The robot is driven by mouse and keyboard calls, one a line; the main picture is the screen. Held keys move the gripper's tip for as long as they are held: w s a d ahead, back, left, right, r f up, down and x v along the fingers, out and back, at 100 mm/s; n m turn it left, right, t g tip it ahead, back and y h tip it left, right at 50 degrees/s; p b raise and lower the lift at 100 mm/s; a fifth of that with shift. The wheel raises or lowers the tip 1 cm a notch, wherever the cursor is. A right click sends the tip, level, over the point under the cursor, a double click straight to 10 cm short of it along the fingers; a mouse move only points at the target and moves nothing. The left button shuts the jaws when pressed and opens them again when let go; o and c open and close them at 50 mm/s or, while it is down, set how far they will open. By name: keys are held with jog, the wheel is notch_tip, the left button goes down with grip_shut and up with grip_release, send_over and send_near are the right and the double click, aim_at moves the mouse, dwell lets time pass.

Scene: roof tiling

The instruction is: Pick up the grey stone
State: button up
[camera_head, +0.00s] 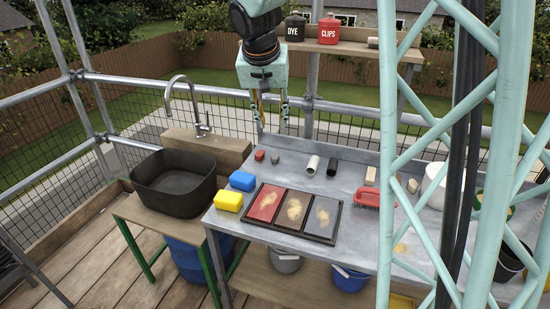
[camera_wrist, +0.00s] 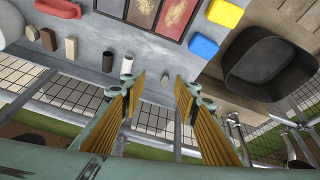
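A small grey stone (camera_head: 275,157) lies near the back edge of the grey metal table, just right of a small reddish block (camera_head: 259,155). In the wrist view, a grey stone (camera_wrist: 165,81) shows in the gap between the fingers. My gripper (camera_head: 270,112) points down above the back edge of the table, higher than the stone and apart from it. In the wrist view, my gripper (camera_wrist: 160,80) has its two yellow-padded fingers spread with nothing between their pads. The reddish block is not clear in the wrist view.
Right of the stone stand a white cylinder (camera_head: 312,165) and a black cylinder (camera_head: 332,168). A tray of coloured panels (camera_head: 293,211), a blue sponge (camera_head: 242,181) and a yellow sponge (camera_head: 228,201) lie in front. A black basin (camera_head: 174,184) is at left. A shelf (camera_head: 345,48) with tins is behind.

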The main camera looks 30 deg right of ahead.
jog(key=w+d+f+m+p, duration=0.1)
jog(key=w+d+f, duration=0.2)
jog(key=w+f, duration=0.6)
jog(key=w+d+f+m+p, duration=0.1)
jog(key=w+d+f, duration=0.3)
jog(key=w+f, duration=0.5)
jog(key=shift+d+m, duration=0.3)
send_over(275, 155)
jog(key=s+a, duration=0.2)
jog(key=shift+f+b, duration=0.4)
jog(key=shift+f, duration=3.5)
jog(key=shift+b+x, duration=0.4)
jog(key=shift+x, duration=2.2)
jog(key=shift+d+r, duration=0.1)
jog(key=shift+d, duration=0.05)
jog(key=shift+c, duration=0.7)
jog(key=c, duration=0.5)
